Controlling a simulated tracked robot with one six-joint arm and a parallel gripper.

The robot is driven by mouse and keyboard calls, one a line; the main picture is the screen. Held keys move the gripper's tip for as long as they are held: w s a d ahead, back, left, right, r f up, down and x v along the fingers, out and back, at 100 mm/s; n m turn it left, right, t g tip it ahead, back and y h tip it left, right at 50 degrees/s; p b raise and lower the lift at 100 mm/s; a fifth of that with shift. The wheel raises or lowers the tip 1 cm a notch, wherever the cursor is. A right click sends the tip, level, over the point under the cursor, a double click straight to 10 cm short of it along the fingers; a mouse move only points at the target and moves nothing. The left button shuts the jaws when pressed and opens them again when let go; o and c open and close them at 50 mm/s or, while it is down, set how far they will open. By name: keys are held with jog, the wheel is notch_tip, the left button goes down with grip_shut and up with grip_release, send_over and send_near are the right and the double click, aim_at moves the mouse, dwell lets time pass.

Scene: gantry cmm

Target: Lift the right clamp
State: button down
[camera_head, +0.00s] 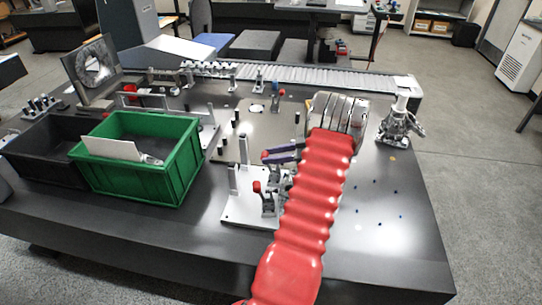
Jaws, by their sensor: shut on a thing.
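My gripper (281,154) shows as two dark purplish fingers reaching left from behind my red bellows-covered arm. It is shut on the right clamp, though the grip point is small and partly hidden by my arm. The right clamp (268,203) is a metal toggle clamp with a red tip, on a light fixture plate (243,212) near the middle of the table. The fingers are just above and behind the clamp's visible body. I cannot tell how far its handle is raised.
A green bin (187,183) holding a white sheet stands at left, beside a black bin (30,150). A metal fixture (400,125) stands at the right edge. A roller conveyor (330,78) runs along the back. The table's front right (400,225) is mostly clear.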

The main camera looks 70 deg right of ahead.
jog(key=shift+s+f, duration=0.2)
jog(key=shift+f, duration=0.15)
jog(key=c, duration=1.6)
grip_release()
jog(key=o, duration=0.4)
jog(key=shift+w+r, duration=0.15)
jog(key=v, duration=1.3)
jog(key=shift+s+d+r, duration=0.1)
jog(key=shift+s+r, duration=0.05)
jog(key=shift+s, duration=0.2)
jog(key=shift+w, duration=0.1)
